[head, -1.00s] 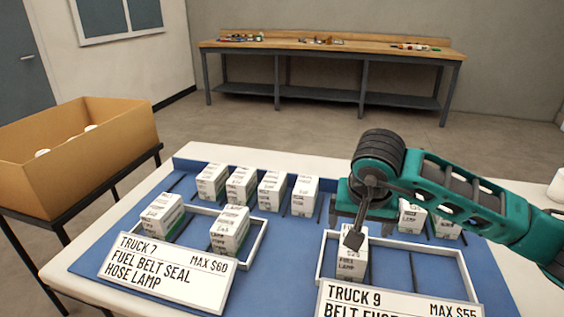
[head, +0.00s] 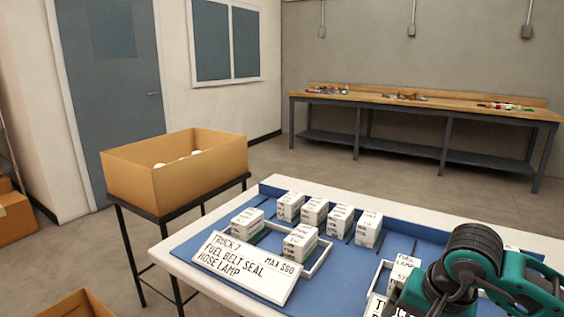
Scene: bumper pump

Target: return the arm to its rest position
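My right arm comes in at the lower right of the head view, with its dark ribbed wrist and teal links over the right part of the table. Its gripper (head: 452,287) points down beside a white box marked fuel lamp (head: 402,272), which stands in the right tray (head: 378,277). The fingertips are hidden or too unclear to show whether they are open. My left gripper is not in view.
The white table (head: 175,262) carries a blue mat with several white boxes (head: 313,212). A Truck 7 sign (head: 243,267) leans before the left tray (head: 320,262). A cardboard box (head: 175,175) sits on a stand at left. A workbench (head: 420,98) is at the back.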

